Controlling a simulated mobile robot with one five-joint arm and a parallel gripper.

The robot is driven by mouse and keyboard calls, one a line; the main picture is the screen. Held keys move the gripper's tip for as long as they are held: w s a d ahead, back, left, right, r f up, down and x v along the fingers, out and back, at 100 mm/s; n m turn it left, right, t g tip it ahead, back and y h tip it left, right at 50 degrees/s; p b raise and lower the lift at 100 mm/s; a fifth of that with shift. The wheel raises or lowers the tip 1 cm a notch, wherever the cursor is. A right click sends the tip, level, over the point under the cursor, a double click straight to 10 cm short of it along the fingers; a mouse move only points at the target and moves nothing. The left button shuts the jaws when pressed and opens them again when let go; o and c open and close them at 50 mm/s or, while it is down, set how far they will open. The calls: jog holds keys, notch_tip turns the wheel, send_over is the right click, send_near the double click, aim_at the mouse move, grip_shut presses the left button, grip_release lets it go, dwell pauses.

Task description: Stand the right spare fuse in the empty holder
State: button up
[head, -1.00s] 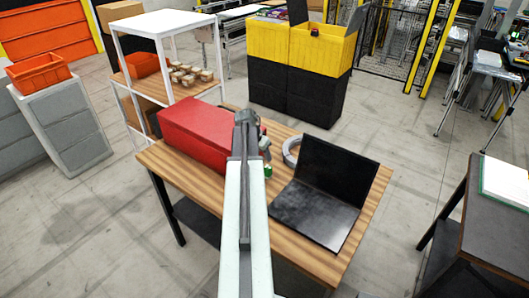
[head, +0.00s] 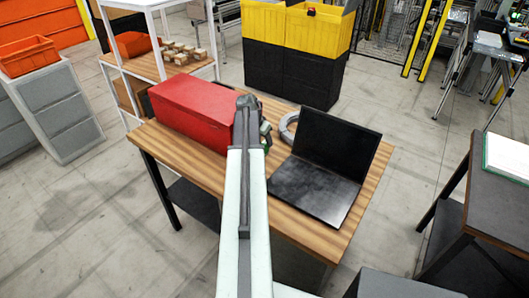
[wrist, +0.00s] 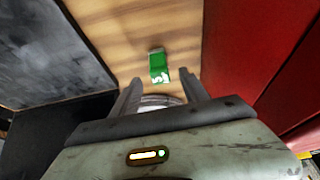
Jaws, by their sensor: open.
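A small green block with white marks (wrist: 159,66) is on the wooden table top in the wrist view, just beyond my fingertips. I cannot tell whether it is a fuse or a holder. My gripper (wrist: 162,80) is open, its two fingers spread either side of a line toward the green block. A pale rounded thing (wrist: 160,101) shows between the fingers near the palm; I cannot tell what it is. In the head view my arm covers much of this spot. No spare fuse or empty holder can be made out clearly.
A red box (head: 195,108) stands on the table (head: 285,221) left of my gripper. An open black laptop (head: 312,188) is to the right, with a grey ring (head: 287,129) behind it. Bare wood lies along the table's front edge.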

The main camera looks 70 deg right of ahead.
aim_at(264, 142)
jog(key=b+x, duration=0.2)
jog(key=x, duration=0.1)
jog(key=shift+d+f, duration=0.2)
jog(key=shift+f, duration=0.15)
jog(key=shift+r, duration=0.15)
jog(key=shift+c, duration=0.3)
grip_shut()
jog(key=shift+r, duration=0.1)
